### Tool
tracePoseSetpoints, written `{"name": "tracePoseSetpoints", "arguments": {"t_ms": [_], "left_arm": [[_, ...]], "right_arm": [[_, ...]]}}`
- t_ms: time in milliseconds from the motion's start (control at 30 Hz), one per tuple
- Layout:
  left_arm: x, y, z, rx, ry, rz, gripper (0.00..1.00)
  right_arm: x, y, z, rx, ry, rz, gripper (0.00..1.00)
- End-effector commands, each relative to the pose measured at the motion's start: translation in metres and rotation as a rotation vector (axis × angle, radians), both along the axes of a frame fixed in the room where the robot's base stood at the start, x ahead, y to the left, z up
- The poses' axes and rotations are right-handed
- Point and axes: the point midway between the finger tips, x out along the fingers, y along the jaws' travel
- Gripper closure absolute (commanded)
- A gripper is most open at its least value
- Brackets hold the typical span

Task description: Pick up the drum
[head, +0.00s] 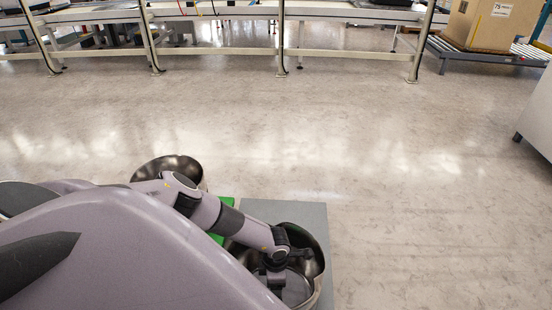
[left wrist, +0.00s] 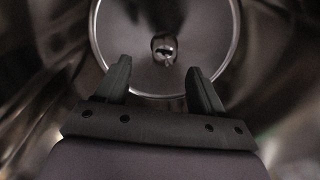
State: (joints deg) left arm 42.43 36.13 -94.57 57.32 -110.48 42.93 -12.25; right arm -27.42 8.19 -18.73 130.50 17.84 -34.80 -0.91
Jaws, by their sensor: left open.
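A shiny open metal drum (head: 318,262) stands at the bottom centre of the head view, partly hidden by my left arm. My left gripper (head: 276,284) reaches down into its mouth. In the left wrist view, my left gripper (left wrist: 159,66) is open, with two dark fingers apart and nothing held between them. Curved metal wall surrounds the gripper there. A round metal disc (left wrist: 205,40) with a bright rim and a small central knob (left wrist: 164,48) lies beyond the fingertips. A second metal drum (head: 172,166) stands farther left, behind my arm. My right gripper is not in view.
The near drum stands on a grey platform (head: 288,212) with a green part (head: 222,203) beside it. The floor ahead is wide and clear. A railing and conveyor cross the back. A cardboard box (head: 493,24) is at top right. A pale cabinet edge (head: 538,118) is at right.

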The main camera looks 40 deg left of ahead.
Motion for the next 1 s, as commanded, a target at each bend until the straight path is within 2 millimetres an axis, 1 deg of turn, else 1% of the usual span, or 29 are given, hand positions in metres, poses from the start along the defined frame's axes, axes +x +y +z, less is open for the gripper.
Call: {"name": "tracePoseSetpoints", "arguments": {"t_ms": [333,533,633,767,1000], "left_arm": [[-0.003,-0.001,-0.028,0.001,0.001,-0.002,0.32],[-0.012,-0.001,-0.056,0.001,0.001,-0.001,0.32],[-0.011,-0.002,-0.066,0.001,-0.001,0.000,0.32],[-0.010,-0.002,-0.072,0.000,-0.001,0.000,0.32],[-0.010,-0.002,-0.071,0.001,-0.002,0.000,0.32]], "right_arm": [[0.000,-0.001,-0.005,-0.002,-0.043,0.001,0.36],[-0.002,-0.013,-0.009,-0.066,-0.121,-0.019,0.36],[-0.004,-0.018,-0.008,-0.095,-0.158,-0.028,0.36],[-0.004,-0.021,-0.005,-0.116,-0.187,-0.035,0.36],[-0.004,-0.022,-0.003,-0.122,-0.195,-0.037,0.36]]}}
